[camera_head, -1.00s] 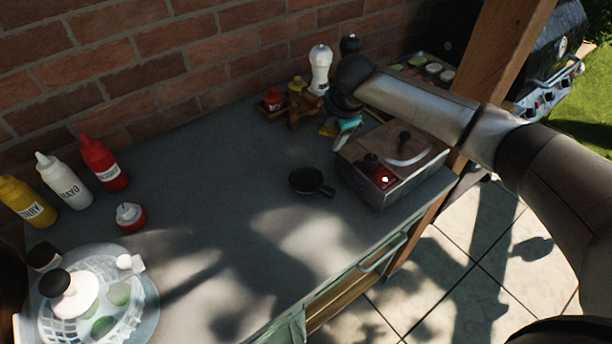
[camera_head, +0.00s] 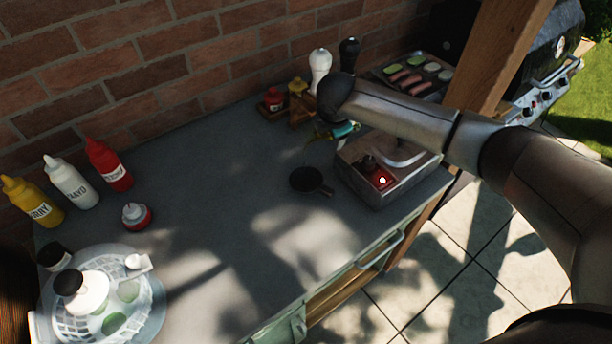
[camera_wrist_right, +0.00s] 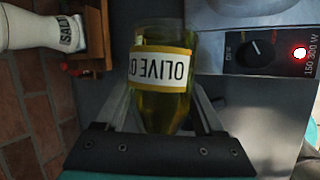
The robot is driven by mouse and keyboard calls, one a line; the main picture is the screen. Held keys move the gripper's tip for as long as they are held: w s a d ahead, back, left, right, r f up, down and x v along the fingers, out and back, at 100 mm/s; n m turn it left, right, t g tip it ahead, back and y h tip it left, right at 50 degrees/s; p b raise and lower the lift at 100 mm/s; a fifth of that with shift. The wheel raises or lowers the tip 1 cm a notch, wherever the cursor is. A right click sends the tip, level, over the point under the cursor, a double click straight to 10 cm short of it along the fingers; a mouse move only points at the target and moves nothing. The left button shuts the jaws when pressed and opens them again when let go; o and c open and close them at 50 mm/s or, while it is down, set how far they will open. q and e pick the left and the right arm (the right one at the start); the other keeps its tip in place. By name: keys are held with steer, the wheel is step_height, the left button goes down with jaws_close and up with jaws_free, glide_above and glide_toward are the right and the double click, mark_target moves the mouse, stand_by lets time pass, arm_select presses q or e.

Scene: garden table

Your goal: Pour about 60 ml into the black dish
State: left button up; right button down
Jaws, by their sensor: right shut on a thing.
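The black dish (camera_head: 306,180), a small pan-like dish with a short handle, stands on the grey tabletop left of the metal hotplate. My right gripper (camera_wrist_right: 165,110) is shut on the olive oil bottle (camera_wrist_right: 160,75), with its fingers on either side of the yellow-green glass. The bottle's white label with yellow borders appears upside down in the wrist view. In the head view my right gripper (camera_head: 330,132) is beyond the dish and slightly right, and my wrist hides most of it and the bottle. The dish's contents cannot be made out. My left gripper is not in view.
The hotplate (camera_head: 372,190) with a red-lit control stands right of the dish. Salt (camera_head: 320,68) and pepper (camera_head: 349,55) mills and small bottles stand by the brick wall. Squeeze bottles (camera_head: 70,182) and a domed plate (camera_head: 160,310) are left. The middle tabletop is clear.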

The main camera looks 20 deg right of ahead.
steer(key=shift+w+d, duration=0.1)
steer(key=shift+d, duration=0.3)
steer(key=shift+d, duration=0.2)
stand_by(0.3)
steer(key=shift+w+h, duration=0.1)
steer(key=shift+h, duration=0.2)
steer(key=shift+r+n+t+h+p, duration=0.35)
steer(key=shift+h+p, duration=0.25)
steer(key=shift+p, duration=0.6)
stand_by(0.4)
steer(key=shift+d+f+y+b, duration=0.2)
steer(key=shift+f+y+b, duration=0.45)
steer(key=shift+b, duration=0.6)
steer(key=shift+w+r+y+b, duration=0.1)
steer(key=shift+r+y+b, duration=0.15)
steer(key=shift+y+b, duration=0.1)
steer(key=shift+a+m+g+y+b, duration=0.2)
steer(key=shift+m+g+y+b, duration=0.3)
steer(key=shift+y+b, duration=0.3)
steer(key=shift+a+r, duration=0.1)
steer(key=shift+r, duration=0.1)
